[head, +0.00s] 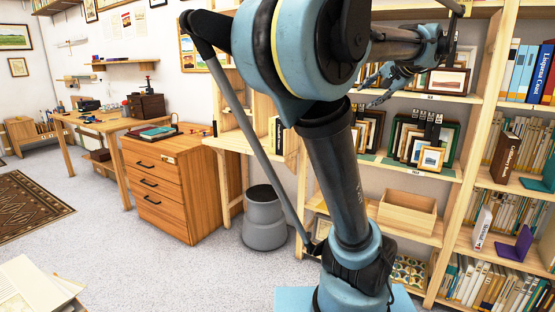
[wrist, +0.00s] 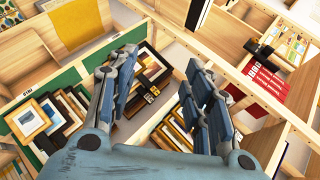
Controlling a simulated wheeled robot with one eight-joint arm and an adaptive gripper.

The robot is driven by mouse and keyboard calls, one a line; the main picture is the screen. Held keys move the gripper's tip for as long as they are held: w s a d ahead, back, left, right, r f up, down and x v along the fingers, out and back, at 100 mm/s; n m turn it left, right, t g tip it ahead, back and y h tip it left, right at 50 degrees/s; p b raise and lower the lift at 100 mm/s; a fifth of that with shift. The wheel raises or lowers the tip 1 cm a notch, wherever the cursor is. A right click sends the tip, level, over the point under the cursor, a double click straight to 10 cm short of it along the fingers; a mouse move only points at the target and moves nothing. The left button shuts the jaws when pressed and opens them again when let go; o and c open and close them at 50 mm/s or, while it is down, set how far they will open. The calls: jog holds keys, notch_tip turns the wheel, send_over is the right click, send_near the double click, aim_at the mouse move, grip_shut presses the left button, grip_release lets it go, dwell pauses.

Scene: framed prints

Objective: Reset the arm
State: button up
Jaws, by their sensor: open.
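My arm rises across the middle of the head view and bends to the right toward the shelves. My gripper (head: 382,86) is at the upper right there, partly hidden by my own arm, in front of the shelf with framed prints. In the wrist view my gripper (wrist: 160,92) has its two fingers spread apart, with nothing between them. Framed prints stand below and behind the fingers, one of them a gold-framed print (wrist: 33,117) at the left. In the head view a small framed print (head: 431,158) stands on the middle shelf.
A wooden shelf unit (head: 467,195) with books fills the right side. An empty wooden box (head: 407,211) sits on a lower shelf. A drawer cabinet (head: 165,185) and a grey stool (head: 264,220) stand left of my arm. The carpeted floor at the left is mostly clear.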

jog(key=s+a+f+n+g, duration=0.3)
jog(key=s+a+f, duration=0.3)
jog(key=f, duration=0.4)
jog(key=s+a+f+n+g, duration=0.25)
jog(key=s+a+f, duration=0.35)
jog(key=f, duration=0.5)
jog(key=s+f+n+g+h, duration=0.1)
jog(key=s+f+n+h, duration=0.1)
jog(key=s+f, duration=0.3)
jog(key=s+f+n+g+h, duration=0.1)
jog(key=s+f+n+h, duration=0.1)
jog(key=s+f, duration=0.4)
notch_tip(320, 180, down, 6)
jog(key=shift+a+r+n, duration=0.2)
jog(key=shift+a+n, duration=0.25)
jog(key=shift+n, duration=0.1)
jog(key=shift+s+g, duration=0.1)
jog(key=shift+g, duration=0.15)
